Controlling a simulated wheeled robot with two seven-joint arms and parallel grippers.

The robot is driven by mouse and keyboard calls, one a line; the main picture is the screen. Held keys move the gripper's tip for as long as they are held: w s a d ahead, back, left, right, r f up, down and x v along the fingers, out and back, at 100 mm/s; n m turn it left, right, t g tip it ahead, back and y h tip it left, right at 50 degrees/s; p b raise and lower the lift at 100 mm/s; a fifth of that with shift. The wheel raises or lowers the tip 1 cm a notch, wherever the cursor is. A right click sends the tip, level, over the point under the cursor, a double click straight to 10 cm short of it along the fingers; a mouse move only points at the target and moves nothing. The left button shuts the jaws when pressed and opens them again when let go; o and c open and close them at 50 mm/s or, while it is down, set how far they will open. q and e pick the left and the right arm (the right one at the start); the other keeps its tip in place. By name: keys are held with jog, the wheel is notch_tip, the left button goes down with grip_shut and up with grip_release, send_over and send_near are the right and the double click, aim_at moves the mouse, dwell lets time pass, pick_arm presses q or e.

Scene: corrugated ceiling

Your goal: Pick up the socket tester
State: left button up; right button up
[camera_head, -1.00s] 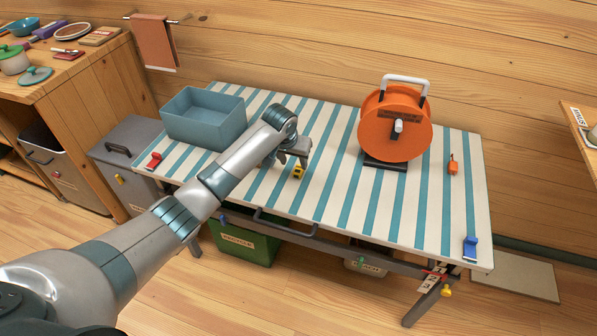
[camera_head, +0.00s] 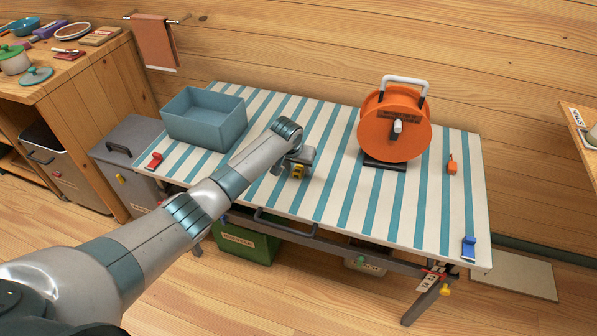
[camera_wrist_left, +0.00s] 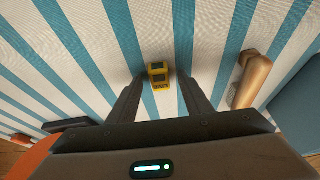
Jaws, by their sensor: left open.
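The socket tester, which I take to be the small yellow block with dark panels (camera_head: 299,172), lies on the striped table (camera_head: 335,190). In the left wrist view the yellow block (camera_wrist_left: 158,75) sits between the tips of my two fingers, with a gap on each side. My left gripper (camera_head: 288,171) is open and low over the table at the block; it also shows in the left wrist view (camera_wrist_left: 160,85). In the head view the gripper partly covers the block. My right gripper is not in view.
A blue bin (camera_head: 206,122) stands at the table's back left. An orange cable reel (camera_head: 395,125) stands to the right. A tan rod-like object (camera_wrist_left: 252,80) lies beside the fingers in the wrist view. A small orange item (camera_head: 452,166) and blue clamp (camera_head: 469,247) are farther right.

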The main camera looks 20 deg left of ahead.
aim_at(300, 166)
pick_arm(q)
jog(key=c, duration=1.1)
jog(key=shift+c, duration=0.2)
jog(key=shift+r, duration=0.15)
